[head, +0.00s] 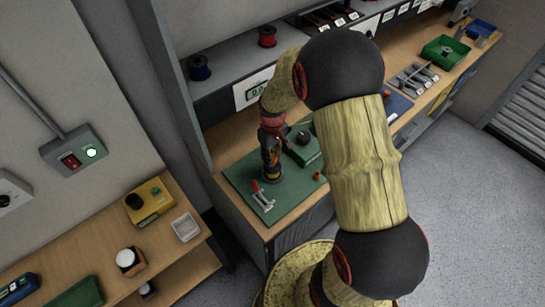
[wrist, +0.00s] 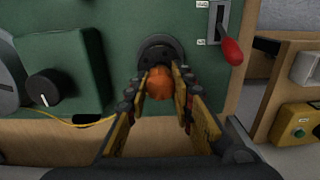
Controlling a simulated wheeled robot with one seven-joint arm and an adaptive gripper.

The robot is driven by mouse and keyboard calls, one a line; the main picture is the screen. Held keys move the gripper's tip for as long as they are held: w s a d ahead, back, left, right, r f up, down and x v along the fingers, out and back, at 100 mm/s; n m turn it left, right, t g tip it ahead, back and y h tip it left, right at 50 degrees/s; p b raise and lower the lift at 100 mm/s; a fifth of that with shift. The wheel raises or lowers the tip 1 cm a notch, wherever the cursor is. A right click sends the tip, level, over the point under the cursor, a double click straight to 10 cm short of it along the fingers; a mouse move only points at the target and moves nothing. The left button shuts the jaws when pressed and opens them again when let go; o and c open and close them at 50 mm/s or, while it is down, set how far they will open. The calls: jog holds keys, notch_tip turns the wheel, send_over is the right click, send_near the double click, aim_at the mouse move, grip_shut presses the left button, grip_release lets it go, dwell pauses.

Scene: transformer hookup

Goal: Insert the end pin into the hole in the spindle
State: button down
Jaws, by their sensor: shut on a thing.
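My gripper (wrist: 162,75) is shut on a rounded orange piece, which I take to be the end pin (wrist: 160,84). In the wrist view it sits between the two fingertips. Just beyond it is a dark round flanged part (wrist: 154,47) on the green mat, which I take to be the spindle. The orange piece overlaps its near edge in the picture. The hole is hidden, and I cannot tell whether the pin touches the spindle. In the head view my gripper (head: 271,175) points down over the mat, and the pin and spindle are hidden there.
A green box with a black knob (wrist: 62,78) stands left of my gripper in the wrist view. A red-handled lever (wrist: 230,45) is to the right. The green mat (head: 240,178) lies on the wooden bench. A small orange piece (head: 317,176) lies near its right edge.

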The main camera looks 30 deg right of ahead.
jog(key=shift+f+b, duration=0.35)
jog(key=shift+f, duration=0.35)
jog(key=c, duration=1.5)
grip_release()
jog(key=shift+o, duration=0.2)
jog(key=shift+r+p, duration=1.7)
jog(key=shift+r, duration=0.85)
notch_tip(320, 180, up, 12)
